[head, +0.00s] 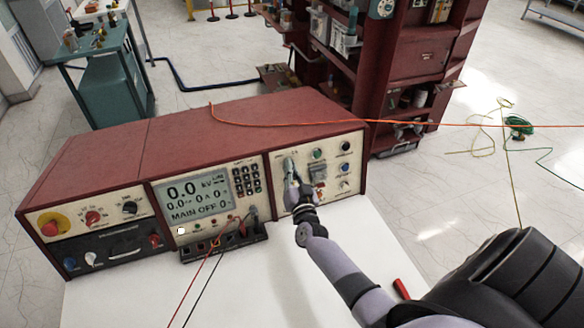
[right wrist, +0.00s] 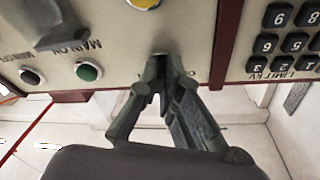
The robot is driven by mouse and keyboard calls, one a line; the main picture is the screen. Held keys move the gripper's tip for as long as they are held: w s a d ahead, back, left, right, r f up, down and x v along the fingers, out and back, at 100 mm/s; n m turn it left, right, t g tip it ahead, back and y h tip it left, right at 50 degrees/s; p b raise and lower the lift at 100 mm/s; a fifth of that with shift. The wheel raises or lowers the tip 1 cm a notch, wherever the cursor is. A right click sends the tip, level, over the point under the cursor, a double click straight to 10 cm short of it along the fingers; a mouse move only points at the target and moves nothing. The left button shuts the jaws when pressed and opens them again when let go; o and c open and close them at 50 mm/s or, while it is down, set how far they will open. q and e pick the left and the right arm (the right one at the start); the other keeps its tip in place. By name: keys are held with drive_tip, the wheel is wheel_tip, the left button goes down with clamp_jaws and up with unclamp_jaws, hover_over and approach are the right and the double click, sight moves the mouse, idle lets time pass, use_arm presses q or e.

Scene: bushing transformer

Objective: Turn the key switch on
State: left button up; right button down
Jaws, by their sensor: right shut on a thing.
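The key switch is on the right panel (head: 328,190) of the long red test unit (head: 230,130), at that panel's upper left, and is mostly hidden by my right gripper (head: 290,168). In the right wrist view my right gripper (right wrist: 161,68) has its fingertips together at the panel face, shut on the small key. The key itself is largely covered, so its angle is not clear. The display (head: 196,200) reads 0.0 kV and MAIN OFF. My left gripper is out of view.
Beside the gripper are a green button (right wrist: 88,71), a dark button (right wrist: 31,76), a large grey switch (right wrist: 45,22) and a keypad (right wrist: 285,42). An orange cable (head: 440,123) crosses the unit's top. A red object (head: 401,289) lies on the white table (head: 270,285).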

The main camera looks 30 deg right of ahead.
drive_tip(key=shift+a+m+g+h+p, duration=0.1)
drive_tip(key=shift+m+g+h+p, duration=0.3)
drive_tip(key=shift+m, duration=1)
drive_tip(key=shift+a+m+g+h+p, duration=0.1)
drive_tip(key=shift+m+g+h+p, duration=0.25)
drive_tip(key=shift+m, duration=1.05)
drive_tip(key=shift+d, duration=0.1)
drive_tip(key=c, duration=1.8)
unclamp_jaws()
drive_tip(key=shift+r, duration=0.1)
drive_tip(key=v, duration=1.2)
